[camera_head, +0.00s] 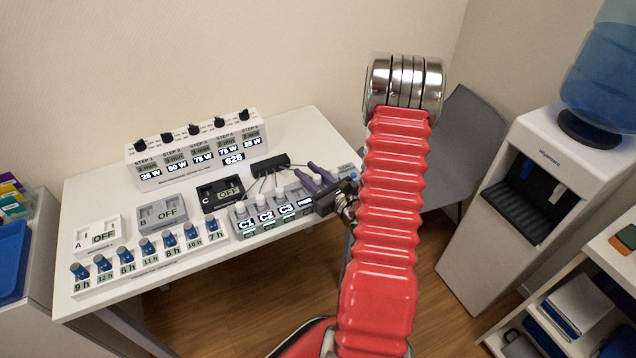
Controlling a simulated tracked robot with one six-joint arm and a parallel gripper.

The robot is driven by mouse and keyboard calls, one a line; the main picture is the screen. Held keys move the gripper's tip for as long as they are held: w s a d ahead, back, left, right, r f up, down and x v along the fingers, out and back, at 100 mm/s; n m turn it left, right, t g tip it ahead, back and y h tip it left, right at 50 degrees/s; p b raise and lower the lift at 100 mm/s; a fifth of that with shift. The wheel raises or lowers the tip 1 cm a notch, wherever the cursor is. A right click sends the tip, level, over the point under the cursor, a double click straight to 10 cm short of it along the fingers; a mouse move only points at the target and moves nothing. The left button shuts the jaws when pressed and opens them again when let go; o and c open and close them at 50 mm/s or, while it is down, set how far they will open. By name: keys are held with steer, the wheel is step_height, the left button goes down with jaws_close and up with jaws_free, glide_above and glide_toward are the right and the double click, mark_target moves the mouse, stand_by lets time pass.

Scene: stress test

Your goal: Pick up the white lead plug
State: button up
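Several small white cylindrical plugs stand upright in a row on the grey C1–C3 panel (262,227), among them one above C1 (240,208), one above C2 (260,199) and one above C3 (278,191). I cannot tell which is the white lead plug. Thin leads run from a black block (270,164) behind them towards the panel. My arm hides the area to the right.
A white step panel (197,154) stands at the back. A grey chair (460,150) and water dispenser (500,210) are right of the white table (85,187).

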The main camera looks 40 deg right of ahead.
steer(key=shift+c, duration=0.5)
jaws_close()
steer(key=shift+r, duration=0.15)
step_height(320, 180, up, 10)
stand_by(0.8)
stand_by(0.5)
